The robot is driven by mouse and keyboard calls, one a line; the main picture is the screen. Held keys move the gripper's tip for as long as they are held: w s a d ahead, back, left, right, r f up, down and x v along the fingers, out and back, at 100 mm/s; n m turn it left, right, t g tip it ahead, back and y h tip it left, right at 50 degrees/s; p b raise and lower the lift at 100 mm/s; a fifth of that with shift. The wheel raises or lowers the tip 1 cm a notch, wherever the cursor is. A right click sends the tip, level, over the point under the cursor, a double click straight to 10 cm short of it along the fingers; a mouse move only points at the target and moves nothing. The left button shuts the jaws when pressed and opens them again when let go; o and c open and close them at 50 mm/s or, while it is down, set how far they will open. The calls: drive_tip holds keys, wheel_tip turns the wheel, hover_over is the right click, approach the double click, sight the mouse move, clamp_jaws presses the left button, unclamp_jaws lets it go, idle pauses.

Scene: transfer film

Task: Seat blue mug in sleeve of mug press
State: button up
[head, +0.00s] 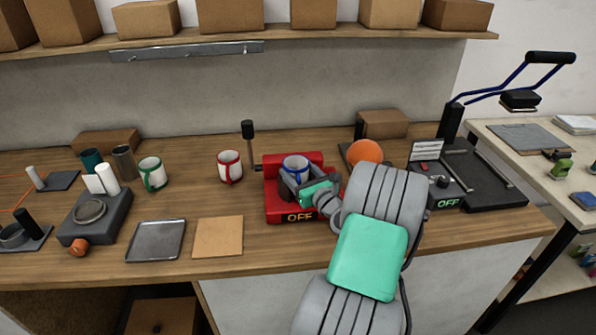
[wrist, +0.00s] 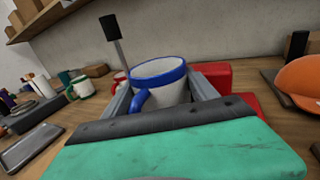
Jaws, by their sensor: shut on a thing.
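The blue mug (head: 295,162), white with a blue rim and handle, is upright at the red mug press (head: 275,206), which is marked OFF. My gripper (head: 294,180) is shut on the mug, with one finger on each side. In the wrist view the mug (wrist: 160,72) stands between the fingers, its blue handle towards the palm. The red press (wrist: 216,75) shows behind and to the right of it. The sleeve and the mug's base are hidden, so I cannot tell how deep the mug sits. The press's black-knobbed lever (head: 248,131) stands upright on the left.
A red-rimmed mug (head: 230,167) stands left of the press, and a green-rimmed mug (head: 152,173) farther left. An orange ball-like thing (head: 368,152) is behind my arm. A flat press (head: 480,178) stands at right. A tray (head: 156,241) and brown board (head: 218,238) lie in front.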

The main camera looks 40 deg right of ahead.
sight(302, 180)
drive_tip(key=shift+f+b, duration=0.55)
drive_tip(key=shift+f, duration=0.25)
drive_tip(key=o, duration=1.8)
drive_tip(key=shift+s, duration=0.1)
drive_tip(key=shift+s+f, duration=0.1)
drive_tip(key=shift+s, duration=0.25)
drive_tip(key=b+v, duration=0.1)
drive_tip(key=v, duration=0.6)
